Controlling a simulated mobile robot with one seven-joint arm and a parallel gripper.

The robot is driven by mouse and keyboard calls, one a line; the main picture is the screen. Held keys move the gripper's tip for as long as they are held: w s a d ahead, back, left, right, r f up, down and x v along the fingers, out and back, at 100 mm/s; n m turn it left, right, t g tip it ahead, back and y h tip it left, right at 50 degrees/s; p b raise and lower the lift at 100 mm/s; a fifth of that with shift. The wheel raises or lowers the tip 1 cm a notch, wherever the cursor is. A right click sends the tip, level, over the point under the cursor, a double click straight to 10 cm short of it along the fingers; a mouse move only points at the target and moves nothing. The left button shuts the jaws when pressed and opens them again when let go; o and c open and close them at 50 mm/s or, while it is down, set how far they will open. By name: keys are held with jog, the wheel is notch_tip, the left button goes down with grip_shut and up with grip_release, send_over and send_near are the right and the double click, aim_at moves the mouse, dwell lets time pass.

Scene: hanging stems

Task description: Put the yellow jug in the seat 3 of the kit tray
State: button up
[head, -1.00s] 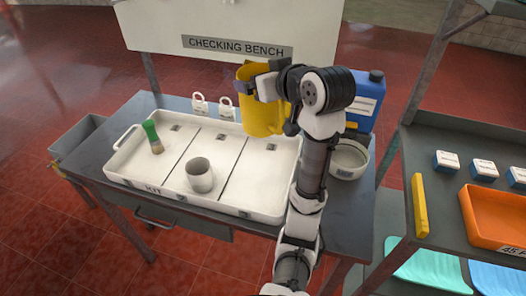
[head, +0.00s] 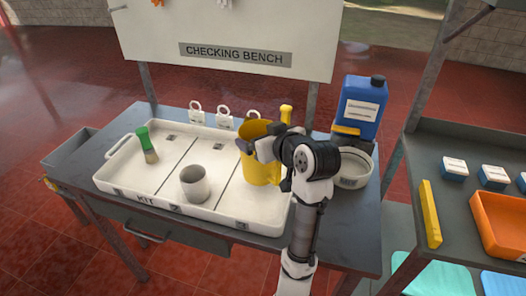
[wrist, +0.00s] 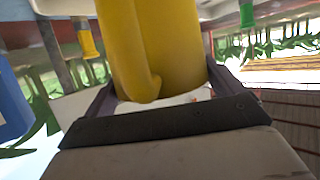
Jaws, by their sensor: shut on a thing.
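The yellow jug (head: 259,158) is in my gripper (head: 262,148), over the right compartment of the white kit tray (head: 103,178) in the head view. My gripper is shut on the jug, which looks upright. In the wrist view the jug (wrist: 152,45) fills the space between the fingers. I cannot tell whether the jug's base touches the tray floor. Seat numbers are not readable.
A blue canister (head: 359,107) and a round white bowl (head: 352,168) stand right of the tray. A yellow-topped item (head: 286,114) and several white padlock-like tags (head: 196,114) are behind it. A shelf with an orange bin (head: 500,222) is at the right.

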notch_tip(320, 180, down, 3)
jog(key=shift+f+b, duration=0.1)
jog(key=shift+b, duration=0.85)
jog(key=shift+f, duration=0.1)
jog(key=o, duration=1)
jog(key=b+v, duration=0.1)
jog(key=v, duration=1.1)
jog(key=shift+r, duration=0.2)
